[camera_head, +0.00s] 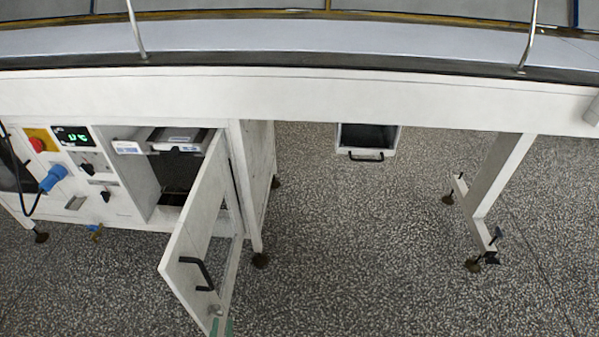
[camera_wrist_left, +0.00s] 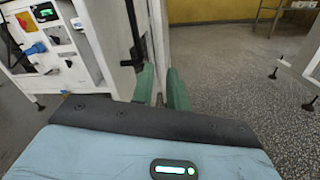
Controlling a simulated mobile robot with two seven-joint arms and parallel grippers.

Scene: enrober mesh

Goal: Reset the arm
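My left gripper (camera_head: 222,328) shows only as two green fingertips at the bottom edge of the head view, at the lower end of the open white cabinet door (camera_head: 196,232). In the left wrist view its green fingers (camera_wrist_left: 163,90) stand apart with a gap between them. The door's pale edge shows beyond and between the fingers; I cannot tell whether they touch it. The door has a black handle (camera_head: 198,272) and stands swung out from the cabinet. My right gripper is in neither view.
The white machine has a control panel (camera_head: 72,138) with a red button and a blue plug (camera_head: 53,178). A small drawer (camera_head: 366,142) hangs under the long top. A support leg (camera_head: 490,190) stands at the right. Speckled floor (camera_head: 350,240) is clear between.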

